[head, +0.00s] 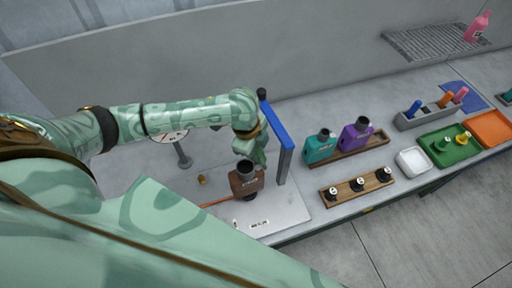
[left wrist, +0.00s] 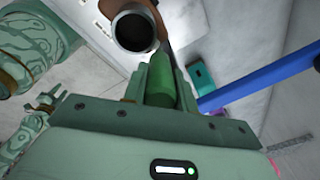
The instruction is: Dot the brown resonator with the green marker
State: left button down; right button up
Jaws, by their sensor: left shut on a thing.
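The brown resonator (head: 244,184) stands upright on the light board near the bench's front, its dark round neck on top. In the left wrist view its open neck (left wrist: 134,31) is close ahead of the fingers. My left gripper (head: 259,154) is just behind and right of it in the head view. It is shut on the green marker (left wrist: 161,80), which points toward the resonator. The head view does not clearly show the marker, and I cannot tell whether its tip touches the resonator. What looks like my right gripper (left wrist: 45,103) shows small at the left of the wrist view.
Further right are teal (head: 319,149) and purple (head: 355,138) resonators on a wooden rack, a wooden strip (head: 343,193) with black-based pieces, a grey marker holder (head: 424,118), and white, green and orange trays.

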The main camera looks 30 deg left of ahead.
jog(key=shift+r+p, duration=2.3)
dwell(5.7)
